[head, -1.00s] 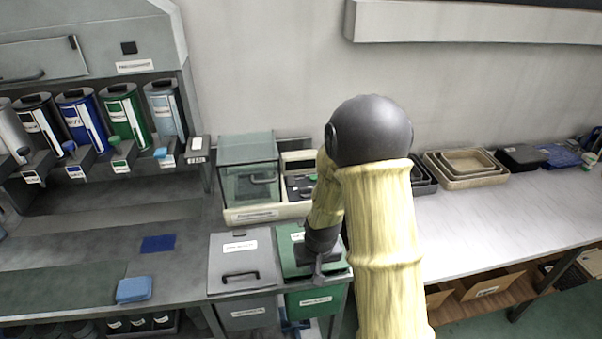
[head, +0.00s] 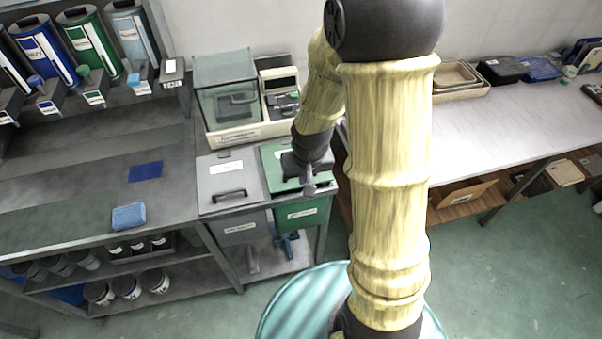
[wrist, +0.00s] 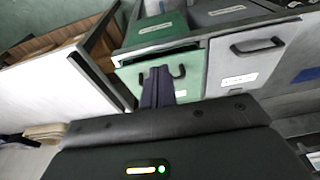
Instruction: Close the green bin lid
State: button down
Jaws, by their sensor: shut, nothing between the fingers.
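The green bin lid (head: 272,160) lies flat or nearly flat in the counter, beside a grey lid. Its green bin front (head: 302,212) with a white label shows below it. In the wrist view, the green lid (wrist: 132,76) and its dark handle show behind my fingers, and a dark strip lies between the lid's front edge and the bin front (wrist: 155,27). My gripper (head: 309,188) is shut and empty, over the lid's front part; it also shows in the wrist view (wrist: 157,72). I cannot tell whether the fingertips touch the lid. My arm hides the lid's right part.
A grey lid (head: 228,176) with a handle lies left of the green one. A glass-fronted box (head: 226,90) stands behind them. The white table (head: 480,130) at right is largely clear. Trays line its back.

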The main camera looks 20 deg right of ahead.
jog(key=s+r, duration=0.2)
jog(key=s, duration=0.1)
jog(key=shift+s+r, duration=0.1)
jog(key=shift+r, duration=0.3)
jog(key=s+d+r, duration=0.1)
jog(key=s+r, duration=0.3)
jog(key=shift+s+d+r, duration=0.25)
jog(key=shift+s+d, duration=0.1)
jog(key=shift+a, duration=0.1)
